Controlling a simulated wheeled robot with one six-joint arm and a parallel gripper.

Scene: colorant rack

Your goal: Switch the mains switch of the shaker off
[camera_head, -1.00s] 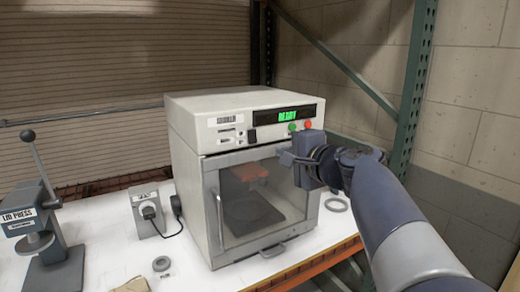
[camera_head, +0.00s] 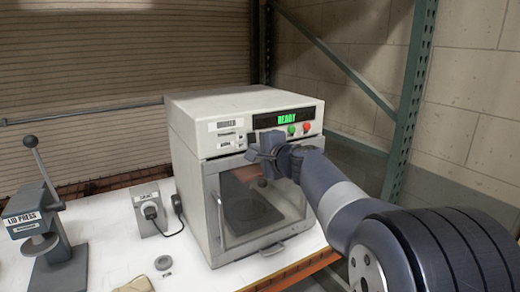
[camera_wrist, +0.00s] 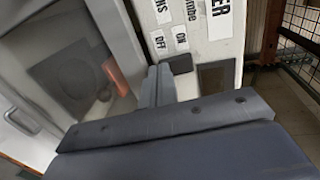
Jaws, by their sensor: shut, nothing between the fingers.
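The shaker (camera_head: 190,125) is a cream box with a glass door and a green READY display (camera_head: 287,119). Its mains switch (camera_head: 251,138) is a small dark rocker on the front panel, left of the display. In the wrist view the switch (camera_wrist: 181,64) sits beside the OFF and ON labels; which way it is pressed I cannot tell. My gripper (camera_head: 254,153) is shut and empty, just below the switch in the head view. In the wrist view its fingertips (camera_wrist: 160,70) are close beside the switch; whether they touch it I cannot tell.
Green (camera_head: 291,130) and red (camera_head: 306,127) buttons are right of the switch. The door handle (camera_head: 220,218) is at the left of the door. A socket box (camera_head: 147,197) and the lid press (camera_head: 50,235) stand to the left. A green rack post (camera_head: 410,95) rises at the right.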

